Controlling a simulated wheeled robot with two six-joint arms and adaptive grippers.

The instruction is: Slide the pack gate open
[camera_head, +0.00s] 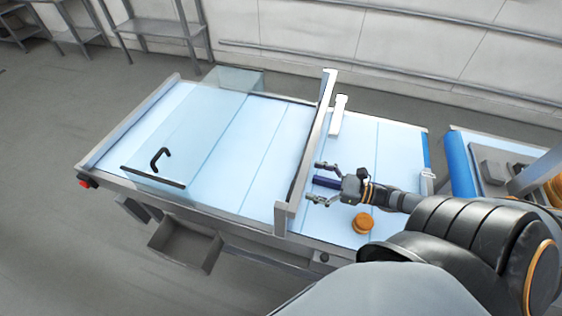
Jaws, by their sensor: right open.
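A metal gate frame (309,150) crosses the pale blue work surface (268,135) from back to front. A dark blue-purple bar (326,182) sticks out on its right side; it looks like the gate's handle, but I cannot be sure. My right gripper (314,182) is open, pointing left, with one finger on either side of the bar. Whether the fingers touch it I cannot tell. The gate panel itself is hard to make out within the frame. My left gripper is not in view.
A brown round (362,222) lies on the surface in front of my right gripper. A white block (338,115) stands behind it. A clear cover with a black handle (160,158) is at left. A blue roller (459,163) is at right.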

